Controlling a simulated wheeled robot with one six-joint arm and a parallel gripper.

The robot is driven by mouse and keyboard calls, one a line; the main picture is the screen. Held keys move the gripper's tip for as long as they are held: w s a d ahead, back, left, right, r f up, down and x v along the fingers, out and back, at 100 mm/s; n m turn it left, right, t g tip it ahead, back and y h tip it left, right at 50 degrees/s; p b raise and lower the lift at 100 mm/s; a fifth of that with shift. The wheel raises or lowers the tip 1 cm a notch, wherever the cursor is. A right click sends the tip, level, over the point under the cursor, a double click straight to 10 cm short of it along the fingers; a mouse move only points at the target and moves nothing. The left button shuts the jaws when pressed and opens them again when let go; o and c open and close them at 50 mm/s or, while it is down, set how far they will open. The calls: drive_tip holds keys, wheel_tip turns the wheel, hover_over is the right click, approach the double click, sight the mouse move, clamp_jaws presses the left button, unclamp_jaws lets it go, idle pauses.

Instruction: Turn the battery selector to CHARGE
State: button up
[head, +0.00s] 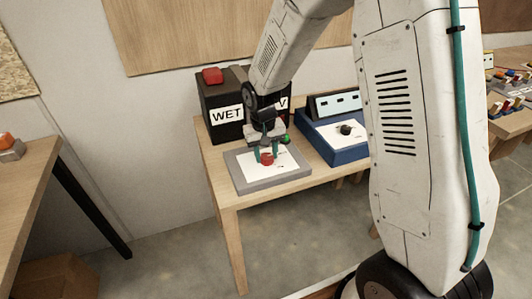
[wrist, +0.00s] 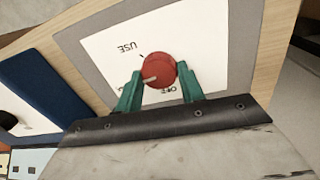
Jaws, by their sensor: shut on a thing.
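The battery selector is a round red knob (head: 267,159) on a white plate in a grey panel (head: 243,178) on the wooden table. In the wrist view the knob (wrist: 161,66) has a pale pointer line aimed to the lower left, towards the left finger. "USE" reads upside down at the upper left of the plate (wrist: 205,50), and "OFF", partly covered, lies below the knob. No CHARGE label can be read; the left finger covers part of the plate there. My gripper (head: 267,153) has teal fingers, shut on the knob from both sides; they also show in the wrist view (wrist: 160,78).
A black battery box (head: 223,97) marked "WET" with a red cap stands behind the panel. A blue box (head: 335,142) with a black knob stands to its right. Another wooden table (head: 30,180) is at the left, with open floor between.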

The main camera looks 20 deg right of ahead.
sight(265, 157)
drive_tip(key=shift+n, duration=1.2)
drive_tip(key=o, duration=1)
drive_tip(key=shift+c, duration=0.2)
drive_tip(key=r, duration=0.7)
drive_tip(key=shift+a+r, duration=0.3)
drive_tip(key=shift+r, duration=0.1)
